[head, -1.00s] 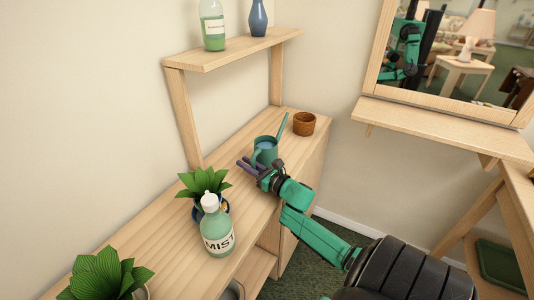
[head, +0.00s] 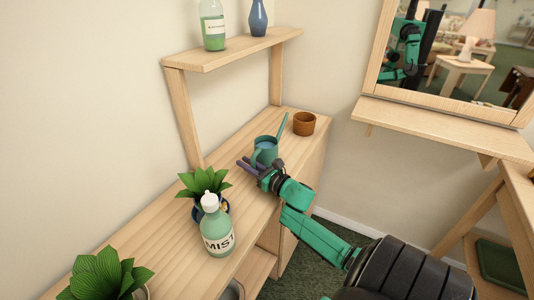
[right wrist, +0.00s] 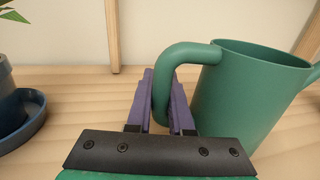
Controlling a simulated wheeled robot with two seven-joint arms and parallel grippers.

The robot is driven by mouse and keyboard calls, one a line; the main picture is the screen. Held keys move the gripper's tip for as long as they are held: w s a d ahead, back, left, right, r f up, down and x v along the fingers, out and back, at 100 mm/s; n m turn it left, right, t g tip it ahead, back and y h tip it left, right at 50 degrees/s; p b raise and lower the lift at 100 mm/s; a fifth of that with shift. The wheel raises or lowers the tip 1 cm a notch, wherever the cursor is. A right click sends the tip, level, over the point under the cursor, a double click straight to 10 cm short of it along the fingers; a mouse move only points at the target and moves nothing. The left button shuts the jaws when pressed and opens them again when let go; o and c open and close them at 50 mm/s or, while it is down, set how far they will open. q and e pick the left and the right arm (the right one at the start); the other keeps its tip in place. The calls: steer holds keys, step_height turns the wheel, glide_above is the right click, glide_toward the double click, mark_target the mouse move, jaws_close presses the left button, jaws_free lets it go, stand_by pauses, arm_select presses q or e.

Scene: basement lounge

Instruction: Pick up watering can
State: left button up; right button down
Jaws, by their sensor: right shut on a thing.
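The green watering can (head: 266,149) stands upright on the wooden shelf top, its spout pointing up and away to the right. In the right wrist view the can (right wrist: 247,95) fills the right side, with its curved handle (right wrist: 178,58) toward me. My right gripper (head: 254,168) is at the can's near side. In the right wrist view its purple fingers (right wrist: 165,100) are on both sides of the lower handle, shut on it. The can appears to rest on the wood. My left gripper is not in view.
A brown pot (head: 304,124) stands just beyond the can. A MIST bottle (head: 216,232) and a potted plant (head: 203,184) stand nearer, with another plant (head: 104,277) at the bottom left. A raised shelf (head: 232,50) holds a bottle (head: 212,26) and a blue vase (head: 258,18).

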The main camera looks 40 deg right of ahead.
stand_by(0.5)
step_height(320, 180, up, 10)
steer(key=c, duration=1.4)
jaws_free()
jaws_close()
